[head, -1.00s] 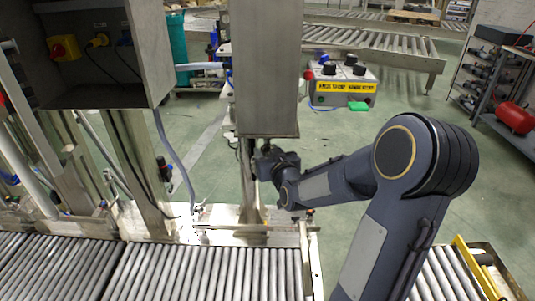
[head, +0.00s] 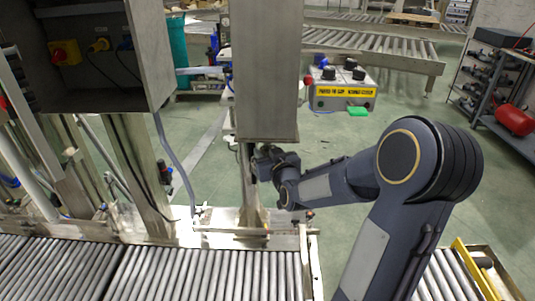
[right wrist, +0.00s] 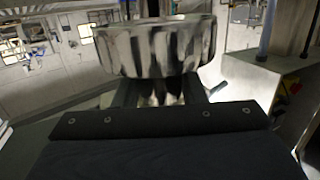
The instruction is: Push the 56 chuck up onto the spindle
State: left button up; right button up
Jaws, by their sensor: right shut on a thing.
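In the right wrist view a shiny, fluted metal chuck (right wrist: 155,48) stands above the dark fingers of my right gripper (right wrist: 157,92). The fingers are shut on its narrower lower part, and the chuck looks about upright. No size marking is readable on it. In the head view my right gripper (head: 258,165) is just below the lower edge of a tall steel housing (head: 267,70), beside a steel post. The chuck cannot be made out there. I cannot make out the spindle in either view. My left gripper is not in view.
Roller conveyors (head: 205,272) run along the front. A control box (head: 342,88) with black knobs stands behind my right arm. A grey cabinet (head: 95,50) hangs at the upper left. A shelf rack (head: 485,80) is at the far right. Open green floor lies between.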

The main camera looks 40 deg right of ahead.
jog(key=shift+r+p, duration=0.5)
jog(key=shift+r, duration=0.75)
jog(key=o, duration=1.4)
jog(key=shift+c, duration=0.2)
jog(key=shift+f, duration=0.2)
jog(key=v, duration=0.7)
jog(key=shift+s+b, duration=0.35)
jog(key=shift+a+r, duration=0.2)
